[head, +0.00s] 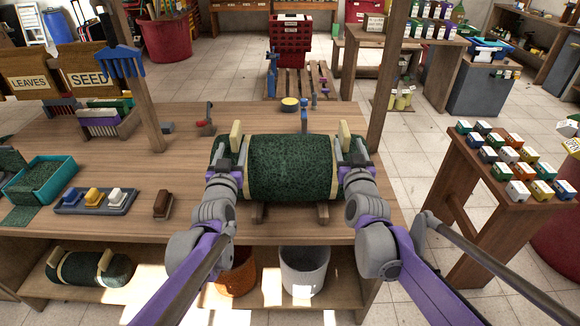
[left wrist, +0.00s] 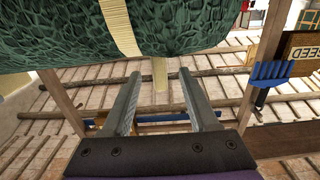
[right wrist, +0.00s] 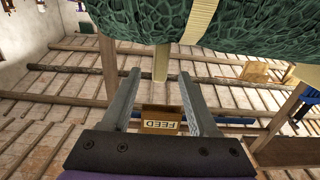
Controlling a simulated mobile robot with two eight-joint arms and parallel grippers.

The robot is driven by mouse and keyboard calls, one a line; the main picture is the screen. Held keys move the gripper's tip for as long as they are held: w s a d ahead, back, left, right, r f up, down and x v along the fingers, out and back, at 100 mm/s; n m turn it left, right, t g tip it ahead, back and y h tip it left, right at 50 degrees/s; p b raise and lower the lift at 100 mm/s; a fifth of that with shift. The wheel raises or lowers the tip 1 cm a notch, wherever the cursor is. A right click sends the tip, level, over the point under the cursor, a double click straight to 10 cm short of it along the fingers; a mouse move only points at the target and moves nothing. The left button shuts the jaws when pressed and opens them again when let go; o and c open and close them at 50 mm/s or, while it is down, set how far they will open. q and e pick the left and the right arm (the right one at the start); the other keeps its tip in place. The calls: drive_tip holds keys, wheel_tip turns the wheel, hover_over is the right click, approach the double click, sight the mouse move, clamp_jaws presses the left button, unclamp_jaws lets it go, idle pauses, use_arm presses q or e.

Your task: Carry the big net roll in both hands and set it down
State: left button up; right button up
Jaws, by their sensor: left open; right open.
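The big net roll (head: 290,168) is dark green with cream straps. It lies across the wooden bench on a low wooden cradle (head: 322,213). A cream upright handle stands at its left end (head: 236,136) and another at its right end (head: 344,130). My left gripper (head: 232,152) is open at the left handle, and my right gripper (head: 350,152) is open at the right handle. In the left wrist view the handle (left wrist: 160,74) shows in the gap between the spread fingertips. The right wrist view shows the same for its handle (right wrist: 161,62). Neither gripper is closed on a handle.
A smaller green roll (head: 88,268) lies on the lower shelf near two buckets. A tray of brushes (head: 95,201), a brown block (head: 162,204) and a yellow-topped tin (head: 290,104) are on the bench. A wooden post (head: 386,75) rises behind the right end. A pallet (head: 300,82) bears a red crate.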

sight(345, 131)
use_arm(q)
drive_tip(key=w, duration=0.7)
use_arm(e)
drive_tip(key=w, duration=0.7)
use_arm(q)
drive_tip(key=shift+c, duration=0.2)
use_arm(e)
drive_tip(key=shift+c, duration=0.2)
use_arm(q)
clamp_jaws()
use_arm(e)
clamp_jaws()
use_arm(q)
drive_tip(key=shift+r, duration=0.1)
use_arm(e)
drive_tip(key=shift+r, duration=0.1)
